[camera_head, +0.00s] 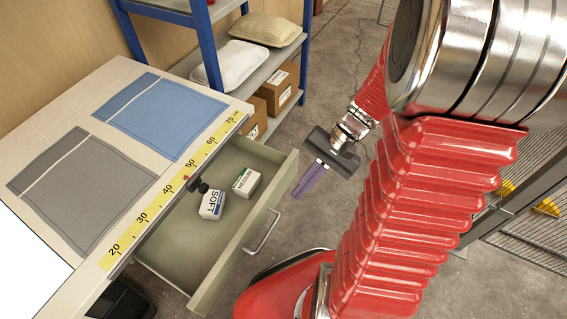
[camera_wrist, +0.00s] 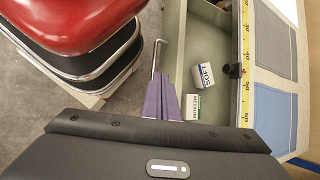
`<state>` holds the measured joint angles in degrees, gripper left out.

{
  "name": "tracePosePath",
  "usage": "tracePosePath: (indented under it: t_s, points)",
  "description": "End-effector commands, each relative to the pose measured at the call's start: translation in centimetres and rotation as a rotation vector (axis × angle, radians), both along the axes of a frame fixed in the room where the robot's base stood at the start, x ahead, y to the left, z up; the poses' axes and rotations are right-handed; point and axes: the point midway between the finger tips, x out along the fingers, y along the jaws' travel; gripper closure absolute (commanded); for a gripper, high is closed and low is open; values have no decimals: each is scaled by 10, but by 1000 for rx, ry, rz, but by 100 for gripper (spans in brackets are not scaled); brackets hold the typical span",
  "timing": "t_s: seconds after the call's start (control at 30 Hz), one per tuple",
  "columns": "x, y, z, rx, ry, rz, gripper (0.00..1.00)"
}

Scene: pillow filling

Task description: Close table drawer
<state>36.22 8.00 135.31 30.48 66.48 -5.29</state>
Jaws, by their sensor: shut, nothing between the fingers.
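The table drawer (camera_head: 227,243) is pulled open from the table (camera_head: 123,262), with its front panel and metal handle (camera_head: 262,232) facing right. A box marked SOFT (camera_head: 211,205) and a box marked MEDIUM (camera_head: 246,182) lie inside it. My gripper (camera_head: 305,183) is shut and empty. It is in front of the drawer's far end, to the right of the front panel in the head view, apart from the handle. In the wrist view my purple fingers (camera_wrist: 162,99) show beside the open drawer (camera_wrist: 208,40), with the handle (camera_wrist: 157,58) just beyond them.
On the tabletop lie a blue cloth (camera_head: 165,113), a grey cloth (camera_head: 82,187) and a yellow measuring strip (camera_head: 170,195). A blue-framed shelf (camera_head: 207,50) with pillows (camera_head: 240,62) and cardboard boxes (camera_head: 277,90) stands behind. The floor around my gripper is clear.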

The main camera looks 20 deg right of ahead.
Motion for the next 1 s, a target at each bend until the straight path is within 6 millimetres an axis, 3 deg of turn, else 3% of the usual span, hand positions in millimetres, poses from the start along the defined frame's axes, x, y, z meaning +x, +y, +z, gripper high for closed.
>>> tracePosePath:
  t_s: [0.5,1.0]
  points:
    - [0,-34,-61,400,147,-403,100]
    - [-6,-74,-121,786,189,-818,100]
